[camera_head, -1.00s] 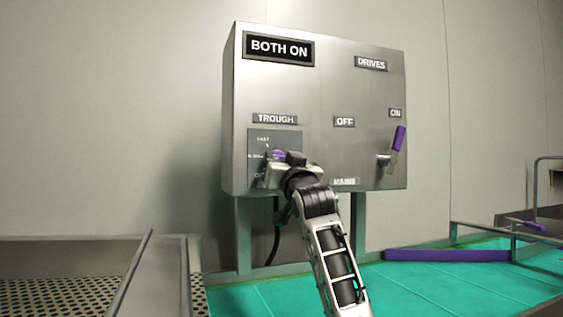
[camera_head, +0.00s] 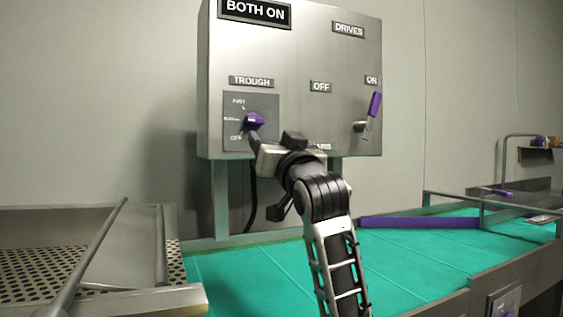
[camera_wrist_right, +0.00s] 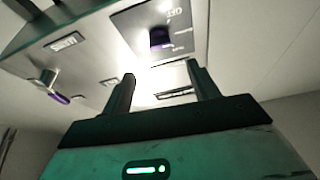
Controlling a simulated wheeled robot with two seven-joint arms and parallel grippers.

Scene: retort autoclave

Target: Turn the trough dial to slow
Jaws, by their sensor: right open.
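The trough dial (camera_head: 253,121) is a purple knob on a dark plate under the TROUGH label of the grey control box. The plate has FAST at the top, a small blurred label in the middle and OFF at the bottom. I cannot tell for sure which mark the knob points to. My right gripper (camera_head: 251,143) is just below and in front of the dial. In the right wrist view the dial (camera_wrist_right: 160,38) shows beyond the two spread, empty fingers (camera_wrist_right: 164,80), apart from them. My left gripper is out of view.
The box (camera_head: 305,60) has a BOTH ON sign (camera_head: 255,12) and, at right, a purple-handled drives lever (camera_head: 374,106) near ON. A teal belt (camera_head: 290,275) runs below. A perforated metal tray (camera_head: 60,270) and rails stand at left.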

